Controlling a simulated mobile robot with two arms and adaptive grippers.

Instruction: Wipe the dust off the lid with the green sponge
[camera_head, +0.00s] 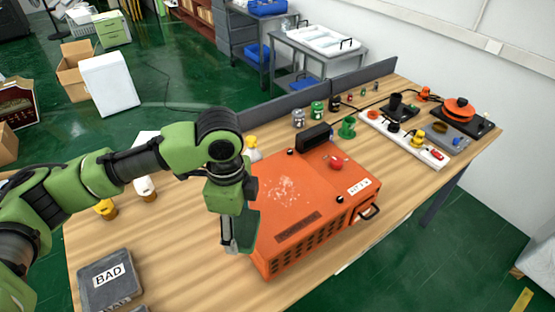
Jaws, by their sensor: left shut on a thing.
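The orange box stands on the wooden table, its lid (315,183) facing up. A pale, speckled patch of dust (282,189) lies on the left-middle part of the lid. My left gripper (236,240) points down at the left edge of the orange box, beside the lid rather than over the dust. It is shut on a dark green slab that looks like the green sponge (249,226); the fingers and wrist hide part of it. I cannot tell whether the sponge touches the box. My right gripper is not in view.
A dark bin labelled BAD (107,278) is at front left.

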